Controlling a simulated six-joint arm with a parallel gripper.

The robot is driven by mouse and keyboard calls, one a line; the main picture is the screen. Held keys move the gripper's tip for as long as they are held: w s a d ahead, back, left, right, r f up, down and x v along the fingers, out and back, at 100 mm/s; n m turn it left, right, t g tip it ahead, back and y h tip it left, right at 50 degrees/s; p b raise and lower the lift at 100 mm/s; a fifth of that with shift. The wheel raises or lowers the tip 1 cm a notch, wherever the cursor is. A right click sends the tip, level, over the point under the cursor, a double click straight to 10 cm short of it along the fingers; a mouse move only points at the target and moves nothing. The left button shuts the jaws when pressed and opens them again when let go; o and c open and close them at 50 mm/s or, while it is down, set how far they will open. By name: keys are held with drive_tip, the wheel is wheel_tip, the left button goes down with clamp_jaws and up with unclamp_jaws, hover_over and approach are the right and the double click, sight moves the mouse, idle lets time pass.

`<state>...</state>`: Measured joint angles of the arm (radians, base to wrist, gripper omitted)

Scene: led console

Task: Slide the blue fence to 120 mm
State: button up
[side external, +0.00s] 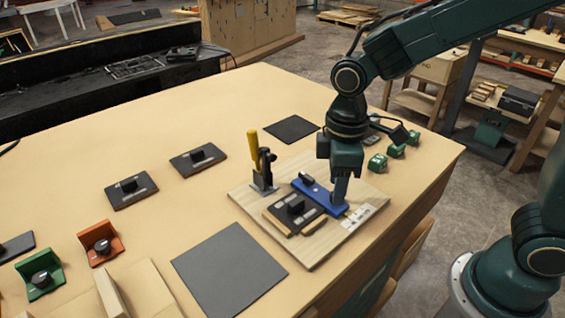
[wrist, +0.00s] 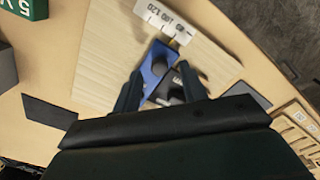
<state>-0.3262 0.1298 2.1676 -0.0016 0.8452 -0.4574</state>
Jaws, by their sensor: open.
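The blue fence (side external: 309,191) lies on a light wooden board (side external: 318,247), with a dark knob on its far end. Its near end is by a white printed scale (side external: 357,216). In the wrist view the fence (wrist: 157,61) shows between my fingers, and the scale (wrist: 165,20) has upside-down numbers too small to read surely. A thin yellowish pointer (wrist: 173,44) lies between fence and scale. My gripper (side external: 340,200) is open, low over the fence's near end; its fingers (wrist: 158,84) straddle the fence in the wrist view. I cannot tell whether they touch it.
A black block (side external: 296,206) with a knob sits on the board beside the fence. A clamp with a yellow handle (side external: 253,146) stands at the board's far left. Green blocks (side external: 377,163) stand behind my gripper.

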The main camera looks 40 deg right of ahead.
drive_tip(key=shift+f, duration=0.9)
clamp_jaws()
drive_tip(key=shift+d, duration=0.1)
drive_tip(key=shift+d, duration=2.15)
unclamp_jaws()
